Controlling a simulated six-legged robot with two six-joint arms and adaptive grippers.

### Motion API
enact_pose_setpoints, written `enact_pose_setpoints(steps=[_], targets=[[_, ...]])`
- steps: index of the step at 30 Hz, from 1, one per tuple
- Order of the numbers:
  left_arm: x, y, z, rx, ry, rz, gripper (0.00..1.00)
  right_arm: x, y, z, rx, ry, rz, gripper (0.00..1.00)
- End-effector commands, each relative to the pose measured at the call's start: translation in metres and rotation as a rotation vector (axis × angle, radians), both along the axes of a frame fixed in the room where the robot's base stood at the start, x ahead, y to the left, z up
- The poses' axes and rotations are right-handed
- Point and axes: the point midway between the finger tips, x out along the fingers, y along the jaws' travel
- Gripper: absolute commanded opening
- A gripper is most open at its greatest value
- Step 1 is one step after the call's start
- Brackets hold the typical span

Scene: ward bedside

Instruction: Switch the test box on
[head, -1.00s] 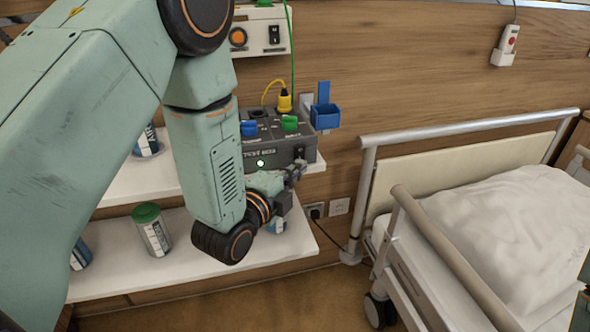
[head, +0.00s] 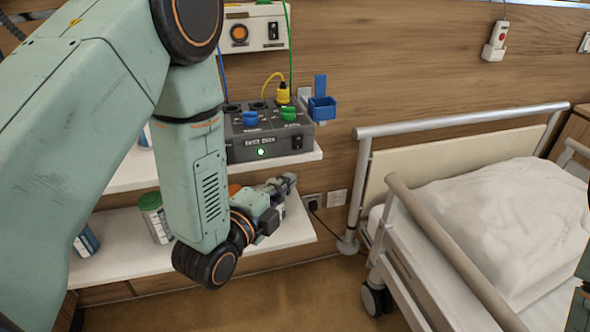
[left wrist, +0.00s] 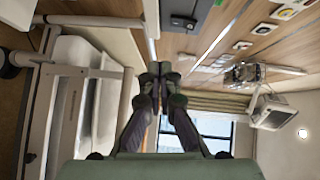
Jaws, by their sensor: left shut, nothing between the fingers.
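The grey test box (head: 240,151) stands on the upper shelf, partly hidden on its left by my left arm. My right gripper is out of view.
The upper shelf (head: 310,155) overhangs the lower shelf (head: 290,232), which holds several containers, one green-lidded (head: 151,202). A blue holder (head: 322,108) is beside the box. A wall panel (head: 258,14) hangs above. The bed (head: 500,225) stands to the right.

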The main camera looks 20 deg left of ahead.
Motion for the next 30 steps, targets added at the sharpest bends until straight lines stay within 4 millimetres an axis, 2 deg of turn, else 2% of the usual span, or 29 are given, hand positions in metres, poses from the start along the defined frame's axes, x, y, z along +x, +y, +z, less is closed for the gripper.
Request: enact_pose_setpoints(steps=[3, 9, 26, 30], targets=[[-0.021, 0.005, -0.002, -0.003, 0.004, 0.003, 0.0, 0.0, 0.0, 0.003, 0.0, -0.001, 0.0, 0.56], [-0.041, 0.009, -0.003, -0.001, 0.0, 0.0, 0.0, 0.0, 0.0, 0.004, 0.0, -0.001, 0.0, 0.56], [-0.047, 0.008, -0.004, 0.0, -0.001, -0.001, 0.0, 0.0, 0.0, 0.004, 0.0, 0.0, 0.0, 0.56], [-0.047, 0.008, -0.007, -0.065, 0.026, 0.004, 0.0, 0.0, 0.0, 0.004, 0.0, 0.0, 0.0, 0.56]])
